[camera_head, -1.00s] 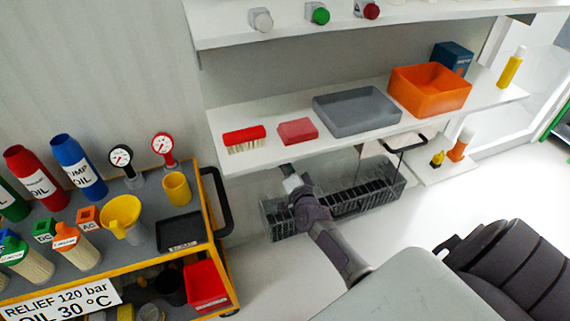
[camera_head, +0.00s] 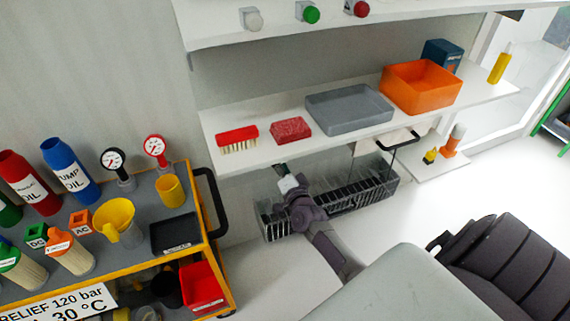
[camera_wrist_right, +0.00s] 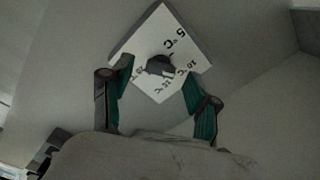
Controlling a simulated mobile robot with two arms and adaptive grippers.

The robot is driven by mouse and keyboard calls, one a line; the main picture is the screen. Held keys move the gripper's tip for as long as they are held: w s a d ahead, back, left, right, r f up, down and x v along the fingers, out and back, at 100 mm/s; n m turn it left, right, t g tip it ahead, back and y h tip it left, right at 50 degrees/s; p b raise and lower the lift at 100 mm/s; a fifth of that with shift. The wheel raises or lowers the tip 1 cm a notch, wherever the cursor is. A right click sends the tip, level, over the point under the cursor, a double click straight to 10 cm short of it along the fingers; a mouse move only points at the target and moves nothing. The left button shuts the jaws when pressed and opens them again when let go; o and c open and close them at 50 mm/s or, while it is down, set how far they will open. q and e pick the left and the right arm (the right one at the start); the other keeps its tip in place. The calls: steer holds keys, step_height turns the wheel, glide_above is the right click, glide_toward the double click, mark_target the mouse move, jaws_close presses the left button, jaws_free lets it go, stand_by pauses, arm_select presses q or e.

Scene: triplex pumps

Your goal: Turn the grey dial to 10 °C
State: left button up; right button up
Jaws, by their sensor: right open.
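The grey dial (camera_wrist_right: 160,66) sits in the middle of a square white plate (camera_wrist_right: 150,38) in the right wrist view. The plate is turned in the picture and bears black temperature markings, with 5 °C readable at its upper right. Smaller markings lie right of and below the dial; I cannot tell for sure where the dial points. My right gripper (camera_wrist_right: 154,88) is open, with one green-padded finger on each side of the plate's lower part. The dial lies between and slightly beyond the fingertips, with nothing gripped. The dial does not show in the head view. My left gripper is not in view.
One of my arms reaches toward the lower shelf (camera_head: 235,158), its end hidden there. A wire rack (camera_head: 365,190) stands below. The shelf holds a grey tray (camera_head: 345,110) and an orange bin (camera_head: 420,85). A yellow-edged cart (camera_head: 200,238) with bottles and gauges stands left.

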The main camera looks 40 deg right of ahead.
steer(key=v, duration=1.1)
steer(key=shift+s, duration=0.25)
